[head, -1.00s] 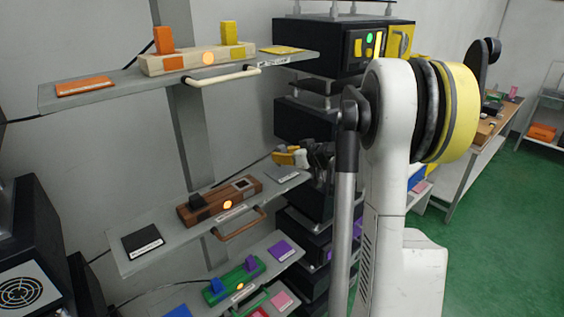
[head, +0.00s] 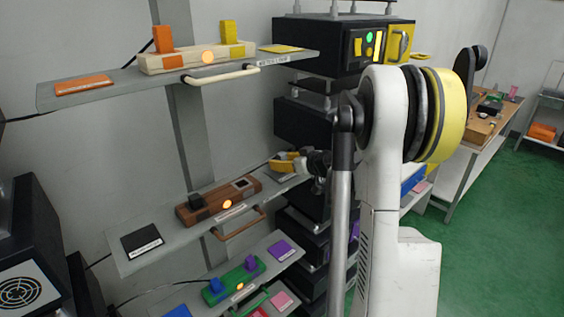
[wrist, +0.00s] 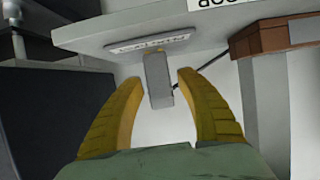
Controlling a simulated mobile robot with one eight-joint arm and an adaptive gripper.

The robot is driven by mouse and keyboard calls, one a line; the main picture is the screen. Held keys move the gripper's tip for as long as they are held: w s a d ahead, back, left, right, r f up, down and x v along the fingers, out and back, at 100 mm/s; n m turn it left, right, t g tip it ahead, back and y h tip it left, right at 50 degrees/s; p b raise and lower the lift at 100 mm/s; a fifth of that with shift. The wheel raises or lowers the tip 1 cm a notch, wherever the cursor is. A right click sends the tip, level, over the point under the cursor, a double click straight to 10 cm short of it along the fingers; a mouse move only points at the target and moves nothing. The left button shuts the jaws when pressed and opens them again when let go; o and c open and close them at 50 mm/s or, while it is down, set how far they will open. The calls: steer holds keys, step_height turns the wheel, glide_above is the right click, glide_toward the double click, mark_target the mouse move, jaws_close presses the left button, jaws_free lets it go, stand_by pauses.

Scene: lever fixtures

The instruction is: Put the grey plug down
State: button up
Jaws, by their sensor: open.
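The grey plug (wrist: 158,82) shows in the wrist view between the tips of my two yellow fingers, with narrow gaps on both sides. My gripper (wrist: 160,82) is open around it. The plug's end lies at the grey label pad (wrist: 125,47) on the shelf edge; I cannot tell whether it rests fully on it. In the head view my gripper (head: 284,163) is at the right end of the middle shelf (head: 168,255), and the plug is hidden there.
A brown handle (head: 240,226) sticks out from the middle shelf's front. The upper shelf (head: 120,88) with orange and yellow plugs is above. The lower shelf (head: 150,302) with a green block is below. Black cabinets (head: 300,122) stand behind my arm.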

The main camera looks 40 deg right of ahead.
steer(key=v, duration=1.2)
steer(key=s+a+g+y, duration=0.15)
steer(key=a+g, duration=0.25)
steer(key=a, duration=1.6)
steer(key=s+a+f+g+h, duration=0.1)
steer(key=s+a+g+h, duration=0.1)
steer(key=s+a, duration=1.2)
steer(key=shift+s+a+f, duration=0.3)
steer(key=shift+s+f, duration=0.05)
steer(key=shift+s, duration=0.2)
